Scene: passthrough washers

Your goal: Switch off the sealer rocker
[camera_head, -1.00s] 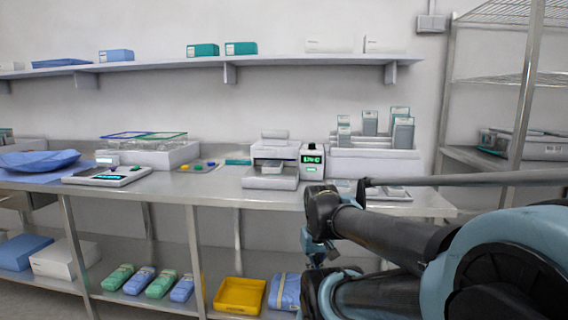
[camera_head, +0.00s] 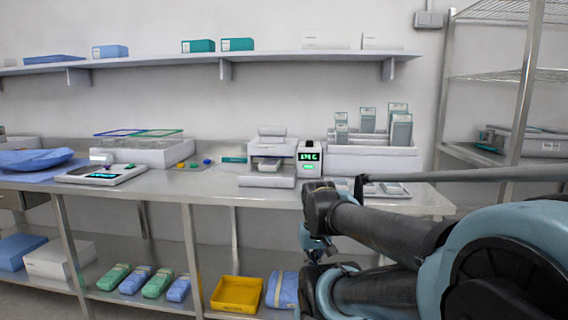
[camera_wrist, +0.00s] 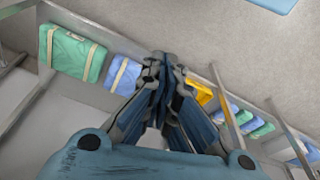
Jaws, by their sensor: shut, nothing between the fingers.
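The sealer (camera_head: 270,158) is a white machine on the steel bench, right of centre in the head view. A control box (camera_head: 309,160) with a lit green display stands against its right side. I cannot make out the rocker at this size. My gripper (camera_head: 318,255) hangs in front of the bench edge, below the bench top and apart from the sealer. In the wrist view my gripper (camera_wrist: 163,62) is shut and empty, its fingers together over the lower shelf and floor. The sealer does not show in the wrist view.
A yellow tray (camera_head: 237,294) and several wrapped packs lie on the lower shelf. A wire rack (camera_head: 527,75) stands at the right.

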